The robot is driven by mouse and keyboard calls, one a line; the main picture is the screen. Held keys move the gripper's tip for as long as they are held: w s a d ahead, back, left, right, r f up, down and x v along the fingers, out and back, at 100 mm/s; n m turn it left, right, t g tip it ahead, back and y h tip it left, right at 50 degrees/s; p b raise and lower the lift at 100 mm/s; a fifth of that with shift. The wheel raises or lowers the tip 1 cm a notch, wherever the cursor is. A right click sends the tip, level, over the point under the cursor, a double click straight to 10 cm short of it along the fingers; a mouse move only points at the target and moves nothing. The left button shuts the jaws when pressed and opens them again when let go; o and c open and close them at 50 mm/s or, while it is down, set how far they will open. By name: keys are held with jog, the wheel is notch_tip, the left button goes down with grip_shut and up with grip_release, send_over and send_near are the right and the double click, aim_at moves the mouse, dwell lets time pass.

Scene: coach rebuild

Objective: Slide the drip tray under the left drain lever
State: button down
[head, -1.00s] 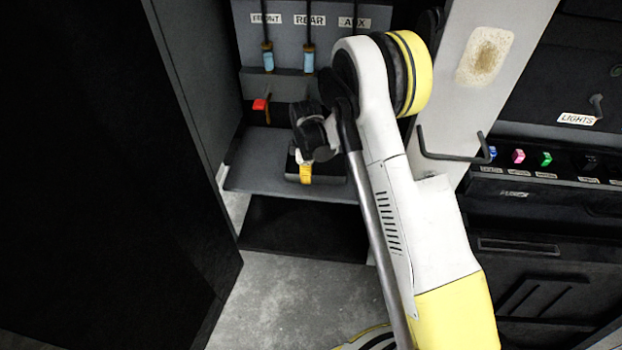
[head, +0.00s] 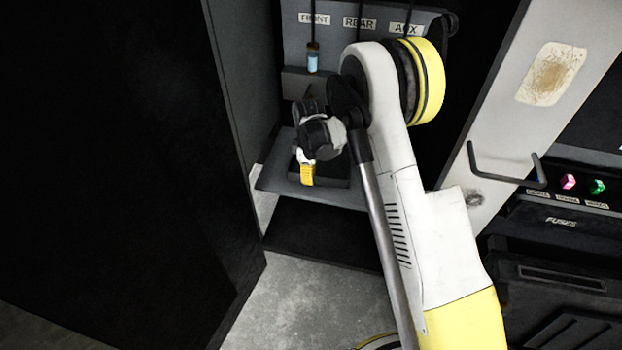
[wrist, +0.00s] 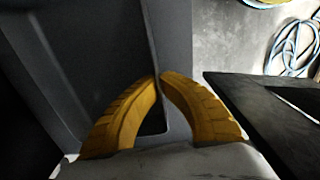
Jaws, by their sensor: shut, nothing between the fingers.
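The drip tray (head: 334,181) is a dark, low, flat piece on the grey shelf, partly covered by my wrist in the head view. My gripper (head: 307,180) has its yellow fingers at the tray's near left part; I cannot tell whether they touch it. In the wrist view my gripper (wrist: 160,78) has its two fingertips together with nothing between them. A dark surface with a rounded corner lies behind and beside the fingers there. The left drain lever is hidden behind my wrist in the head view.
The grey shelf (head: 272,181) sits above a dark lower ledge (head: 320,236). A tall black panel (head: 120,170) stands at the left. A pale post with a black bar handle (head: 500,177) is at the right.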

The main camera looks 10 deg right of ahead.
jog(key=shift+a, duration=0.1)
jog(key=c, duration=1.5)
grip_release()
jog(key=shift+c, duration=0.2)
notch_tip(320, 180, up, 7)
jog(key=shift+f, duration=0.2)
jog(key=shift+w+r, duration=0.25)
jog(key=shift+r, duration=0.45)
